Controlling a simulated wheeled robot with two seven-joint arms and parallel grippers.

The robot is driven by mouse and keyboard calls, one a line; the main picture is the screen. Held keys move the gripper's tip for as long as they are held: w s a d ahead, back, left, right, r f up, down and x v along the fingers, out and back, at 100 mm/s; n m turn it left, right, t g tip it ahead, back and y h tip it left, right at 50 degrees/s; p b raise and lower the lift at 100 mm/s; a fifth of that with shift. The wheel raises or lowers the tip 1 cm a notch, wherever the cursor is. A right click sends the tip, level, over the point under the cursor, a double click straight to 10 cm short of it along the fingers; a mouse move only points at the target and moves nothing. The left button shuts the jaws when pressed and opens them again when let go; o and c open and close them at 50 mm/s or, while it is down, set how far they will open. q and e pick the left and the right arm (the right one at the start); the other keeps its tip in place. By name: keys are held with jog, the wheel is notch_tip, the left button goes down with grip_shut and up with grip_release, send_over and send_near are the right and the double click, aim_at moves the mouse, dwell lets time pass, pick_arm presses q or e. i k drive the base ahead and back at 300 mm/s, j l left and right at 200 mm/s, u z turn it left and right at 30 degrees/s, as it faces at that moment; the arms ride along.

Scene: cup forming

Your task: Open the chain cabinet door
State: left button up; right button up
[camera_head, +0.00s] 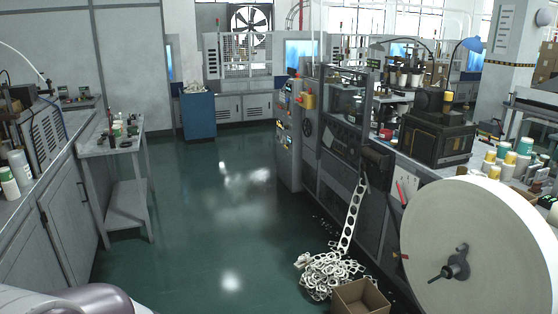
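A long grey cup-forming machine (312,160) with control buttons stands right of the middle. Its lower front has dark grey cabinet panels (334,178) that look closed. I cannot tell which panel is the chain cabinet door, and no handle is clear at this distance. Neither of my grippers is in view. A white and grey rounded part, likely of my own arm, shows at the bottom left corner.
A large white paper roll (480,235) fills the lower right. A heap of punched paper scrap (328,277) and a cardboard box (361,298) lie on the floor before the machine. A grey side table (126,202) stands left. The green floor (205,225) between is clear.

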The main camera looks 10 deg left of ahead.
aim_at(62, 206)
jog(key=i+l+u, duration=0.1)
jog(key=i, duration=0.45)
jog(key=i+l+u, duration=0.1)
jog(key=i, duration=0.45)
jog(key=i+l, duration=0.2)
jog(key=i, duration=0.4)
jog(key=i+j+u, duration=0.4)
jog(key=i, duration=0.25)
jog(key=i+u, duration=0.4)
jog(key=i, duration=0.3)
jog(key=i+u, duration=0.4)
jog(key=i, duration=0.3)
jog(key=i+l+u, duration=0.4)
jog(key=i, duration=0.25)
jog(key=i+j, duration=0.1)
jog(key=i, duration=0.45)
jog(key=i+j+z, duration=0.1)
jog(key=i, duration=0.5)
jog(key=i+j, duration=0.15)
jog(key=i, duration=0.4)
jog(key=z, duration=0.05)
